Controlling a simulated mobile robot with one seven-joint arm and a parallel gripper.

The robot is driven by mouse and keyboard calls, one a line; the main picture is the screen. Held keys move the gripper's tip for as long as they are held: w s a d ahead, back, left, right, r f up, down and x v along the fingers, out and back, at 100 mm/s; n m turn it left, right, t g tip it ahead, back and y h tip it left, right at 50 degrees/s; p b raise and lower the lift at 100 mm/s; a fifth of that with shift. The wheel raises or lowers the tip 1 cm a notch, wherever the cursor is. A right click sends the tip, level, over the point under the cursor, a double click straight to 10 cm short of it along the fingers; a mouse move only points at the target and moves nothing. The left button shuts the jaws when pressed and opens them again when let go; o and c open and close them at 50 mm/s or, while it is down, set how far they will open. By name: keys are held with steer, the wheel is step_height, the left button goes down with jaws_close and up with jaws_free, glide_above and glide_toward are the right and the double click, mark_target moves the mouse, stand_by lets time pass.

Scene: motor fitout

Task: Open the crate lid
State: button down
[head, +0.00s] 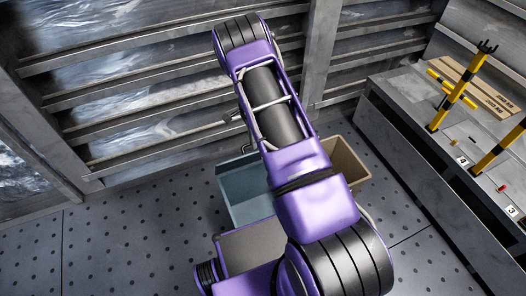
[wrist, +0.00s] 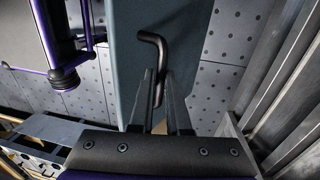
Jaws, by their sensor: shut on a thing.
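In the wrist view, my gripper (wrist: 160,78) has its two dark fingers on either side of a bent black handle (wrist: 153,40) and is shut on it. The handle stands out against a flat blue-grey panel (wrist: 128,75), which I take to be part of the crate or its lid. In the head view, a blue-grey crate (head: 240,188) stands on the floor, partly hidden behind my arm. A small dark bent piece shows at its back edge. My gripper is not clearly seen in the head view, and I cannot tell the lid's angle.
A tan bin (head: 348,165) stands just right of the crate, partly behind my arm. A grey bench (head: 415,125) with yellow-and-black posts (head: 462,92) and a wooden board (head: 480,85) runs along the right. Ribbed metal walls (head: 150,90) close off the back. Perforated floor (head: 120,235) is clear at left.

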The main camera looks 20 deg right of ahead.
steer(key=w, duration=0.7)
steer(key=shift+r, duration=0.4)
steer(key=shift+a, duration=0.1)
steer(key=c, duration=0.9)
jaws_free()
steer(key=shift+w+r, duration=0.1)
steer(key=shift+r, duration=0.1)
steer(key=w+r, duration=0.1)
steer(key=r, duration=0.4)
steer(key=w+r+p, duration=0.1)
steer(key=r, duration=0.5)
steer(key=w+r, duration=0.1)
steer(key=r, duration=0.5)
steer(key=shift+w, duration=0.15)
